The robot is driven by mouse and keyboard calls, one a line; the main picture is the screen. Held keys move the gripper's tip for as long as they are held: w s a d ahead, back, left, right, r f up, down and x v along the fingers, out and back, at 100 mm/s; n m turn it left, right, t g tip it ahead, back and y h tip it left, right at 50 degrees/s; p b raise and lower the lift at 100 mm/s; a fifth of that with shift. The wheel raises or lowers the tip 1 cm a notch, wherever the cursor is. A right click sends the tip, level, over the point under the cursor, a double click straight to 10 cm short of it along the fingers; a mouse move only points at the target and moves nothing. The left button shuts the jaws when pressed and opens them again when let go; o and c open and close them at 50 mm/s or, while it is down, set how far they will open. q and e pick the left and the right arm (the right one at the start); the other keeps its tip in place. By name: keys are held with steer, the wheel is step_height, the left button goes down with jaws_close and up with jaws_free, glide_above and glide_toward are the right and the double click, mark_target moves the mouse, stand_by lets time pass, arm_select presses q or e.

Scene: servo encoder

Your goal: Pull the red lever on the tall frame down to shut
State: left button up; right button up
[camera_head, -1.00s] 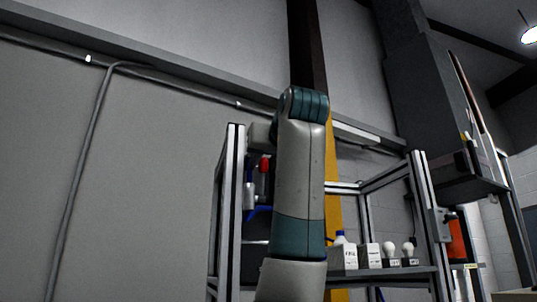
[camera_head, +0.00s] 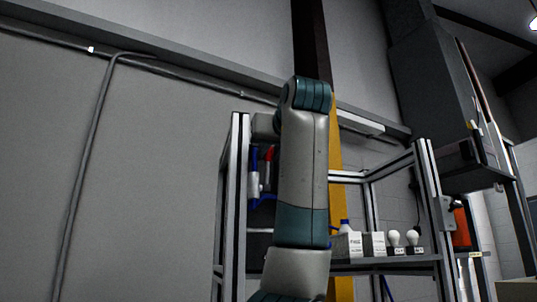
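The tall frame (camera_head: 240,200) of metal profiles stands at the middle right. My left arm rises from the bottom centre, bends at the top and reaches back towards the frame. The arm hides its own gripper, so I cannot make out the fingers or any contact. My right gripper is not in view.
A shelf (camera_head: 385,262) in the frame carries white boxes (camera_head: 355,245), two bulbs (camera_head: 394,238) and a blue-capped bottle. A yellow-and-dark column (camera_head: 337,190) stands behind. A large grey machine (camera_head: 435,90) is at the right.

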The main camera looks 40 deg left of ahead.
arm_select(q)
steer(key=shift+s+d+f, duration=0.1)
steer(key=shift+s+d, duration=0.3)
steer(key=shift+d, duration=0.15)
steer(key=shift+s+d+f+b, duration=0.3)
steer(key=shift+s+d+b, duration=0.3)
steer(key=shift+b, duration=0.1)
steer(key=shift+d+f, duration=0.1)
stand_by(0.3)
steer(key=shift+s+d+f+b, duration=0.35)
steer(key=shift+s+d+b, duration=0.1)
steer(key=shift+b, duration=0.15)
steer(key=shift+f, duration=0.1)
